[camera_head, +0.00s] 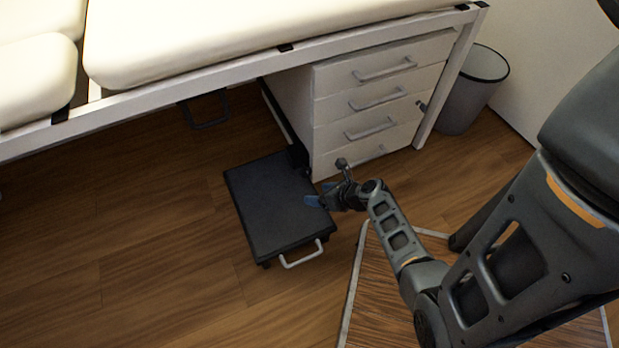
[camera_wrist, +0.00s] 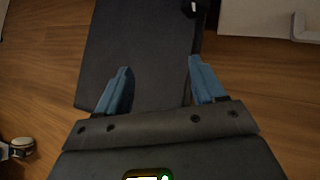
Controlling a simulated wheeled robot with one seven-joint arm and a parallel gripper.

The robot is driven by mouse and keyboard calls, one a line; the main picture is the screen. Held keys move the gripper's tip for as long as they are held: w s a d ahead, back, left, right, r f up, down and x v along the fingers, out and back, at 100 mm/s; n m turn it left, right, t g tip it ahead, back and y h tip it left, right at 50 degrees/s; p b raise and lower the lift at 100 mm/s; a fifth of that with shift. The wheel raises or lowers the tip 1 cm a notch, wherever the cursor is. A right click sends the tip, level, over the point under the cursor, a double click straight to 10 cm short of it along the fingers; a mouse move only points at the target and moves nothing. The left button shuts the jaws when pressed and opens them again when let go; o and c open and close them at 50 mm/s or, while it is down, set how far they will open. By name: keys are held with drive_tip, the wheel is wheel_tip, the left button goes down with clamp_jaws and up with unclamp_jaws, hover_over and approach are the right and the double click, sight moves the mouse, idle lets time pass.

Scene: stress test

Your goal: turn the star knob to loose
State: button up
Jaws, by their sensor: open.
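A small dark knob (camera_head: 421,105) sits on the right leg of the white bed frame, beside the drawers. It is too small to tell whether it is star-shaped, or how tight it is. My gripper (camera_head: 320,194) is low over the right edge of a dark, flat platform (camera_head: 270,205), well to the left of that knob and below it. In the wrist view my gripper (camera_wrist: 158,66) has its blue fingers apart, with only the platform (camera_wrist: 140,35) behind them. A dark fitting (camera_wrist: 193,8) shows at the top edge there, partly cut off; I cannot tell what it is.
A white drawer cabinet (camera_head: 375,95) with bar handles stands behind my gripper under the bed frame (camera_head: 235,75). A grey bin (camera_head: 467,95) stands right of the leg. The platform has a pale handle (camera_head: 301,257). Wooden floor (camera_head: 120,230) is clear at left.

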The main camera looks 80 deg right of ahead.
sight(308, 174)
drive_tip(key=w+d+f+m+b, duration=0.1)
drive_tip(key=d+m, duration=0.1)
drive_tip(key=d, duration=0.1)
drive_tip(key=w+d+f+m+t+b, duration=0.1)
drive_tip(key=w+d+f+m+b, duration=0.1)
drive_tip(key=d, duration=0.1)
drive_tip(key=w+d+f+m+b, duration=0.1)
drive_tip(key=d, duration=0.2)
drive_tip(key=shift+w+f+m+h, duration=0.2)
drive_tip(key=shift+m+h, duration=0.1)
drive_tip(key=shift+m, duration=0.1)
drive_tip(key=shift+w+d+f+b, duration=0.2)
drive_tip(key=shift+w+f+b, duration=0.05)
drive_tip(key=shift+w+b, duration=0.35)
drive_tip(key=c, duration=1.1)
drive_tip(key=shift+o, duration=0.2)
